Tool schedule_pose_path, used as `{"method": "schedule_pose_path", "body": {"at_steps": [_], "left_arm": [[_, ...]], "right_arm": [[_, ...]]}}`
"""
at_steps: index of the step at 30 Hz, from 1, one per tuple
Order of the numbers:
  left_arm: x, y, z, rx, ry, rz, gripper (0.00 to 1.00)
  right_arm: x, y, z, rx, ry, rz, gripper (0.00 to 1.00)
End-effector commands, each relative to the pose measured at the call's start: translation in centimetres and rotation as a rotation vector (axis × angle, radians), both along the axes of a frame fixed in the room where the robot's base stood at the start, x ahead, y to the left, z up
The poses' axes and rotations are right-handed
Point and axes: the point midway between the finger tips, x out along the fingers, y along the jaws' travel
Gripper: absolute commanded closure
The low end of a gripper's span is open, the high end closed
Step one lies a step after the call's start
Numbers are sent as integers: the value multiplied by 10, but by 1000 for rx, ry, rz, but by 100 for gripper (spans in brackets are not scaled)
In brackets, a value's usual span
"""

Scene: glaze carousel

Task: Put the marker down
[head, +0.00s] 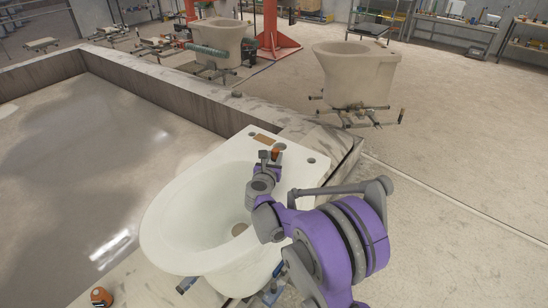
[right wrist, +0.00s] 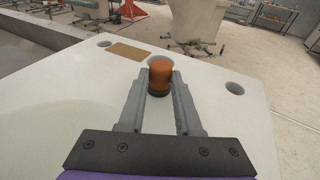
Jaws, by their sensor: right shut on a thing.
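The marker is a small cylinder with an orange top and a dark lower part. In the right wrist view the marker (right wrist: 160,72) stands upright between the two grey fingers of my right gripper (right wrist: 160,90), which is shut on it. In the head view the marker (head: 276,152) shows at the tip of my right gripper (head: 268,162), over the rear deck of the white toilet bowl (head: 190,205). I cannot tell whether its base touches the deck. My left gripper is not in view.
A tan rectangular patch (right wrist: 128,50) and a round hole (right wrist: 235,88) lie on the deck beside the marker. A small orange and dark object (head: 100,297) sits at the bottom left. Behind the low wall (head: 200,95) stand other bowls (head: 352,72) on metal stands.

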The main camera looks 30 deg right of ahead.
Motion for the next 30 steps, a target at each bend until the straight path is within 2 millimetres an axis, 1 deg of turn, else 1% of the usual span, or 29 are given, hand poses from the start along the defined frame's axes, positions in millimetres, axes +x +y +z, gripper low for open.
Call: {"method": "schedule_pose_path", "body": {"at_steps": [5,9,10,14,15,22,25,28,30], "left_arm": [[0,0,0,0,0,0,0],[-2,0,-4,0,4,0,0],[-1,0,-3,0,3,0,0],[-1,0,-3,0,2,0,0],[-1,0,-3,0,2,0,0],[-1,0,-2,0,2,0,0],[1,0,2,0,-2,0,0],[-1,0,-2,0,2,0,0],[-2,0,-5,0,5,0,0]], "right_arm": [[0,0,1,0,0,0,100],[0,0,-4,-1,1,0,100],[0,0,-3,-1,1,0,62],[0,0,-3,0,0,0,38],[0,0,-3,0,0,0,37],[0,0,-2,0,0,0,37],[1,0,4,1,-2,0,37],[-8,9,3,0,0,2,37],[-18,18,5,-1,1,3,37]]}}
